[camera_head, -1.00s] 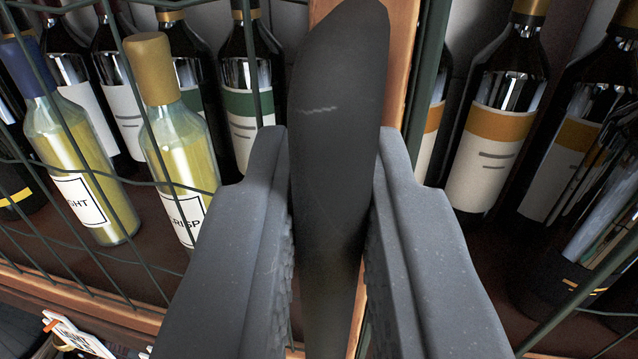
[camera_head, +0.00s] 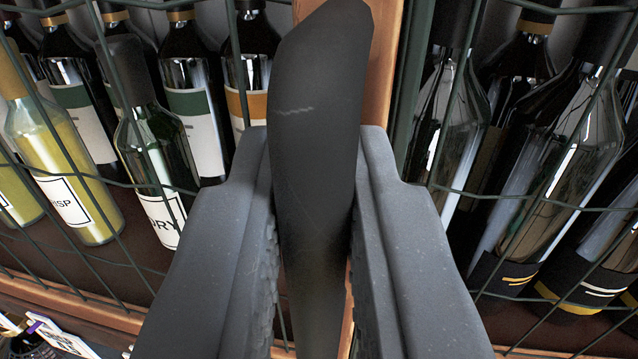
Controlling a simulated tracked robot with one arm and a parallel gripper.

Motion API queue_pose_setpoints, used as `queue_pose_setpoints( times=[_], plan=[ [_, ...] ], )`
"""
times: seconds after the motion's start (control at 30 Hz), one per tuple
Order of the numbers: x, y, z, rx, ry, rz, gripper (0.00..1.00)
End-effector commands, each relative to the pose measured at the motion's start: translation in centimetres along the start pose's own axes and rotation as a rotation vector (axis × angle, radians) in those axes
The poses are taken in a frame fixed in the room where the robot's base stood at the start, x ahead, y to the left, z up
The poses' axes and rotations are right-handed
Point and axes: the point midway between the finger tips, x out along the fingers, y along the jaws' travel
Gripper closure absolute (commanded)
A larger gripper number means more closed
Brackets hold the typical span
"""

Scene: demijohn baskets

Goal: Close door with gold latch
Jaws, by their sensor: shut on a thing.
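My gripper (camera_head: 313,215) fills the middle of the view. Its two grey fingers are shut on a long dark handle (camera_head: 318,100), which stands upright between them and has a small pale scratch. An orange-brown wooden upright (camera_head: 381,75) shows behind the handle, with a dark green metal edge (camera_head: 412,75) just to its right. I cannot tell which part is the door's edge. No gold latch is visible.
Wire mesh (camera_head: 155,186) spans both sides of the upright. Behind it stand several bottles, including a yellow one (camera_head: 60,165) at left, a green one (camera_head: 160,160) and clear ones (camera_head: 590,160) at right. A wooden rail (camera_head: 75,318) runs along the lower left.

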Motion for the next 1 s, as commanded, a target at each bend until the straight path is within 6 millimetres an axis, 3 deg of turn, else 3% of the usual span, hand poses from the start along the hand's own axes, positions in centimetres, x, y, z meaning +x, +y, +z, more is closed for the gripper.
queue_pose_setpoints(
  times=[0.1, 0.13, 0.2, 0.57, 0.77, 1.0],
  plan=[
    [0.1, -0.3, -0.2, -0.003, 0.005, -0.002, 1.0],
    [0.1, -0.3, -0.2, -0.003, 0.005, -0.002, 0.81],
    [0.1, -0.3, -0.1, -0.003, 0.004, -0.002, 0.68],
    [-0.4, -0.3, 0.0, -0.002, 0.004, -0.002, 0.68],
    [-3.2, -0.3, 0.3, -0.002, 0.005, -0.002, 0.68],
    [-8.3, -0.3, 0.2, -0.003, 0.007, -0.002, 0.68]
  ],
)
